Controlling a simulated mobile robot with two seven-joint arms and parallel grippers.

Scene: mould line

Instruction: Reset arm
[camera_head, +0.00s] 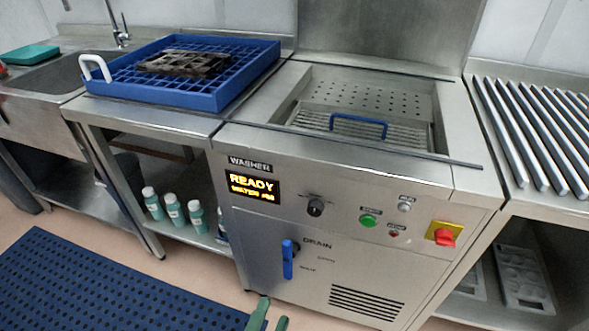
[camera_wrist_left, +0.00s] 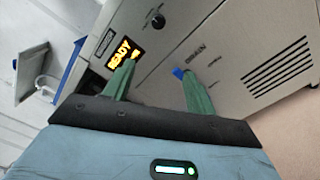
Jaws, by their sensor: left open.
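My left gripper (camera_head: 268,314) shows at the bottom edge of the head view, only its green fingertips in sight. In the left wrist view its two green fingers (camera_wrist_left: 158,88) are apart with nothing between them. It is in front of the lower washer front and touches nothing that I can see. The washer (camera_head: 330,240) has a lit display (camera_head: 252,186) reading READY. Its blue drain handle (camera_head: 287,262) points down. My right gripper is in neither view.
A blue rack (camera_head: 200,98) with a dark mould (camera_head: 186,63) stands on the left counter. A sink (camera_head: 50,75) is farther left. Several bottles (camera_head: 173,210) stand on the shelf below. Metal rollers (camera_head: 520,120) lie at right. A blue mat (camera_head: 90,285) covers the floor at left.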

